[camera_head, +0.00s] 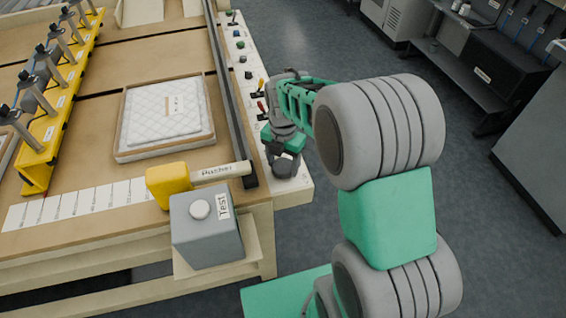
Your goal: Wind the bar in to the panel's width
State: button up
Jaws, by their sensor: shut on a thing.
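A yellow bar (62,105) carrying several grey heads with dark caps runs along the left of the table. A white quilted panel (166,112) lies in a shallow wooden frame to the right of the bar, with a clear gap between them. My gripper (286,155) points down over the white control strip at the table's right edge. It is shut on a dark grey round knob (285,169) at the strip's near end. My gripper partly hides the knob.
A grey box labelled "Test" (207,228), a yellow block (168,183) and a rod labelled "Pusher" (222,172) stand at the table's near corner. A white marked scale (80,202) lies along the front. Switches (240,45) line the control strip; a dark rail (228,85) runs beside it.

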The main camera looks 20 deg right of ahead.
jog(key=m, duration=0.5)
jog(key=shift+m, duration=0.4)
jog(key=m, duration=0.6)
jog(key=shift+p, duration=0.3)
jog(key=m, duration=0.6)
jog(key=shift+m, duration=0.3)
jog(key=m, duration=1.2)
jog(key=shift+m, duration=0.3)
jog(key=m, duration=0.5)
jog(key=shift+m+p, duration=0.3)
jog(key=m, duration=1.2)
